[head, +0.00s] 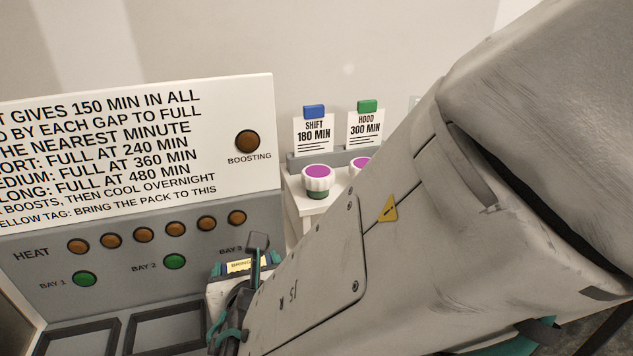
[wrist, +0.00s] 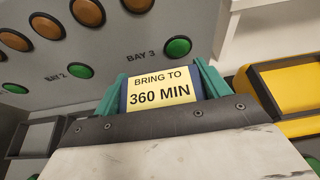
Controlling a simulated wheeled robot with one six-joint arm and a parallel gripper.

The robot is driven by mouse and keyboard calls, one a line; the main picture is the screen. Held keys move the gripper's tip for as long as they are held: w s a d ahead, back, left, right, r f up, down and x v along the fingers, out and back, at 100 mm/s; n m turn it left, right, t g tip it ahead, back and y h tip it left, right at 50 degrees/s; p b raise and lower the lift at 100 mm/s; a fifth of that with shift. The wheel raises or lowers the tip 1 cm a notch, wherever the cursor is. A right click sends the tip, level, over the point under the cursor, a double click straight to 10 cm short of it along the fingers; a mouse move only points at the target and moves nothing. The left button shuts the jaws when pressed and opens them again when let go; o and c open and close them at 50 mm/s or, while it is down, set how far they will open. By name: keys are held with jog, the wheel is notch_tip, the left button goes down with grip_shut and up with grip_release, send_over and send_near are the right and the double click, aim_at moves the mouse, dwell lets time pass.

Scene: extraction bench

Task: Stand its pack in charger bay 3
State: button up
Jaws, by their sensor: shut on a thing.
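My gripper (head: 236,298) is shut on a pack (head: 241,266), in front of the charger panel (head: 200,285). In the wrist view the pack's yellow tag (wrist: 160,92) reads "BRING TO 360 MIN", and the teal fingers of my gripper (wrist: 162,84) lie on both sides of the dark blue pack. The bay 3 label (wrist: 140,55) and its green lamp (wrist: 177,47) are just beyond the pack. The floor of bay 3 is hidden behind my gripper and the pack, so I cannot tell whether the pack touches it.
Bay 1 (head: 70,328) and bay 2 (head: 165,312) show dark frames and look empty where visible. A white instruction board (head: 120,150) stands above the panel. A yellow tray (wrist: 290,85) is on the right.

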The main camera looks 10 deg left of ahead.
jog(key=shift+a+f, duration=0.15)
jog(key=shift+f, duration=1.6)
jog(key=shift+f, duration=0.2)
jog(key=o, duration=1.4)
jog(key=shift+r, duration=0.15)
